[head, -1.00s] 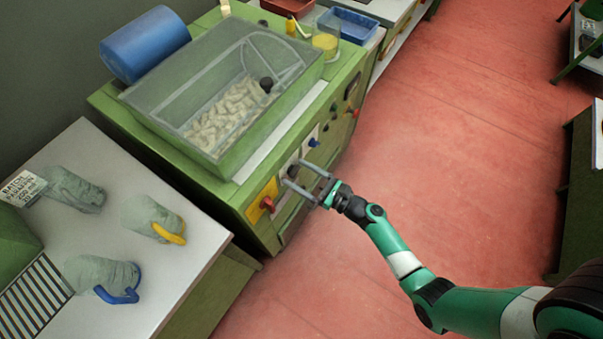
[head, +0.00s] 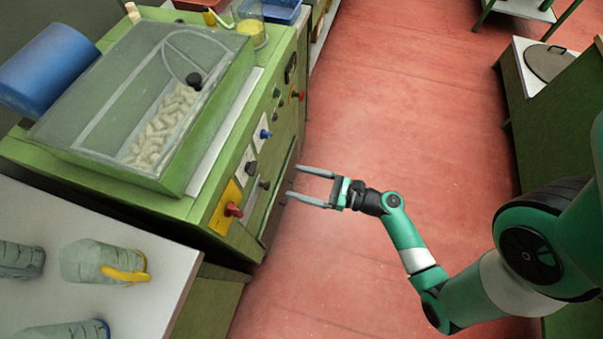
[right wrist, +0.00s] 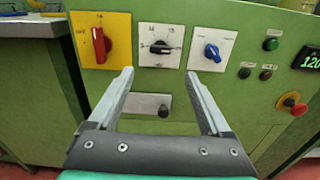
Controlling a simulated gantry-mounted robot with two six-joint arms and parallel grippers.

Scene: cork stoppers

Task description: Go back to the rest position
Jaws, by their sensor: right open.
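My right gripper (head: 310,187) is open and empty, with its two fingers spread apart in front of the green machine's (head: 185,205) control panel. In the right wrist view the open fingers (right wrist: 165,95) point at the panel and hold nothing. The panel carries a red knob on a yellow plate (right wrist: 100,42), a black knob on a white plate (right wrist: 160,45) and a blue knob on a white plate (right wrist: 211,50). A small black knob (right wrist: 163,111) sits below, between the fingers in the picture. My left gripper is not in view.
A clear-lidded tank of cork stoppers (head: 162,125) tops the machine. A white table (head: 165,285) with grey bundles (head: 95,262) stands at the lower left. Red floor (head: 400,100) lies open to the right. A green cabinet (head: 555,130) stands at the right edge.

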